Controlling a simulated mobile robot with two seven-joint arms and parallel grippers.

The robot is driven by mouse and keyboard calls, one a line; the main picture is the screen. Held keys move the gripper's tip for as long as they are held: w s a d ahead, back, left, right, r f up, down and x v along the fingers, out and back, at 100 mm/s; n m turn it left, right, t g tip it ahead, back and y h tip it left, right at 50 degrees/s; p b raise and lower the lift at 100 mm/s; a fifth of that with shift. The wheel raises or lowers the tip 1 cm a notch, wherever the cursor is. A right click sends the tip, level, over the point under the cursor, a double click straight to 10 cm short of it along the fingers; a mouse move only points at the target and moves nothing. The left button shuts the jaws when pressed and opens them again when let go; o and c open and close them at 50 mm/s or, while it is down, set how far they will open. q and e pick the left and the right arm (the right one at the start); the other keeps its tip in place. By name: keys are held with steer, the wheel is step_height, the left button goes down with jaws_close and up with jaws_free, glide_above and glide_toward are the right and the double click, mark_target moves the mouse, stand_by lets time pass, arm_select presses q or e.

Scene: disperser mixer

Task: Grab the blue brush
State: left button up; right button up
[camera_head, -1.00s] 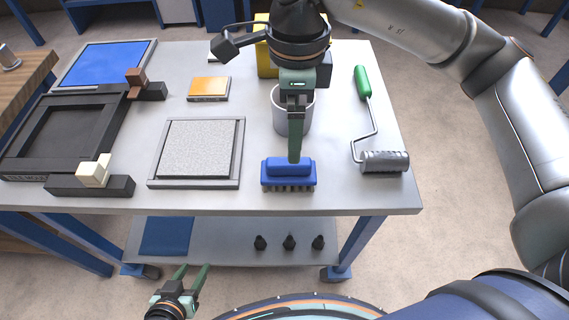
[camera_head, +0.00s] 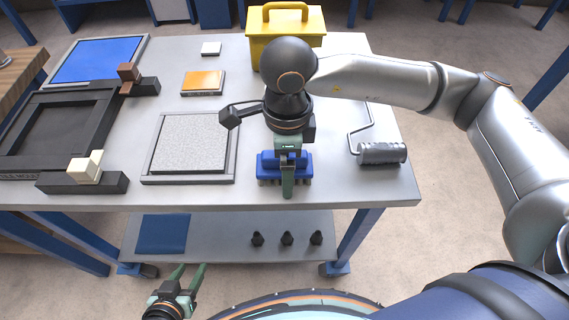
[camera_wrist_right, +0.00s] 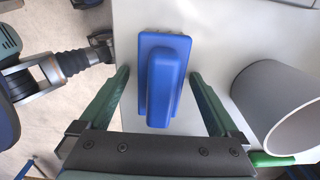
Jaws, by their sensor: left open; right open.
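The blue brush (camera_head: 265,164) sits near the front edge of the grey table, partly hidden behind my right gripper in the head view. My right gripper (camera_head: 288,188) is over it, pointing down. In the right wrist view, the blue brush (camera_wrist_right: 163,78) lies between the two spread green fingers of my right gripper (camera_wrist_right: 160,74). A gap shows on each side, so the gripper is open and holds nothing. My left gripper (camera_head: 189,268) is low at the bottom left of the head view, open and empty, away from the table.
A grey cup (camera_wrist_right: 275,105) stands close to the right finger in the wrist view. A paint roller (camera_head: 381,153) lies to the right of the brush. A framed grey slab (camera_head: 189,142) lies to the left. A yellow box (camera_head: 300,24) is behind my right arm.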

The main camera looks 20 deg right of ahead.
steer(key=c, duration=1.5)
